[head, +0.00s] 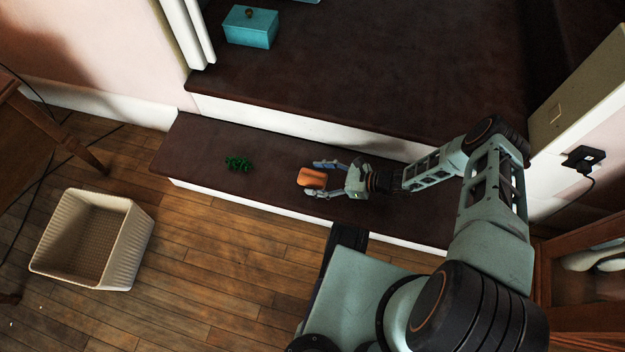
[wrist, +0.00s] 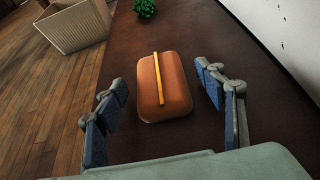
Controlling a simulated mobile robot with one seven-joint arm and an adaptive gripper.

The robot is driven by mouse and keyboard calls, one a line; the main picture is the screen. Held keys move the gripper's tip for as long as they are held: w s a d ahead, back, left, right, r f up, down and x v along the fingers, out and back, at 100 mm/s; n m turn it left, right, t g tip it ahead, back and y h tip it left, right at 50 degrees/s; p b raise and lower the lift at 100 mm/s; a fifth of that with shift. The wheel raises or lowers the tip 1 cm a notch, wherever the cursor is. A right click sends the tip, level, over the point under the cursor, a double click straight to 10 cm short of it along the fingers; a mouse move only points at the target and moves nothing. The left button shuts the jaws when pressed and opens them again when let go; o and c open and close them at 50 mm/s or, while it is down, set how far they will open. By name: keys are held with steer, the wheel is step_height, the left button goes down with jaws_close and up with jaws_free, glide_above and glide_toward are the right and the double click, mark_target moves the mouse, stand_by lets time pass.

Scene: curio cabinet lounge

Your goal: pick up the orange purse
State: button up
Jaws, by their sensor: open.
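The orange purse (head: 311,177) lies on the lower dark step (head: 215,145). In the wrist view the purse (wrist: 175,85) is a rounded orange-brown block with a yellow strip along its top. My gripper (head: 318,178) is open, with one finger on each side of the purse's near part. In the wrist view my gripper (wrist: 164,100) shows a gap between the purse and each blue-padded finger. The far part of the purse reaches beyond the fingertips. Its underside is hidden.
A green spiky object (head: 238,163) lies on the step left of the purse. A teal box (head: 250,27) stands on the upper level. A cream basket (head: 92,240) is on the wooden floor. The white riser (head: 290,122) runs behind the step.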

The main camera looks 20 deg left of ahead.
steer(key=shift+a+f, duration=0.25)
steer(key=shift+a, duration=0.4)
steer(key=shift+c, duration=0.5)
steer(key=c, duration=1.2)
steer(key=shift+r, duration=0.15)
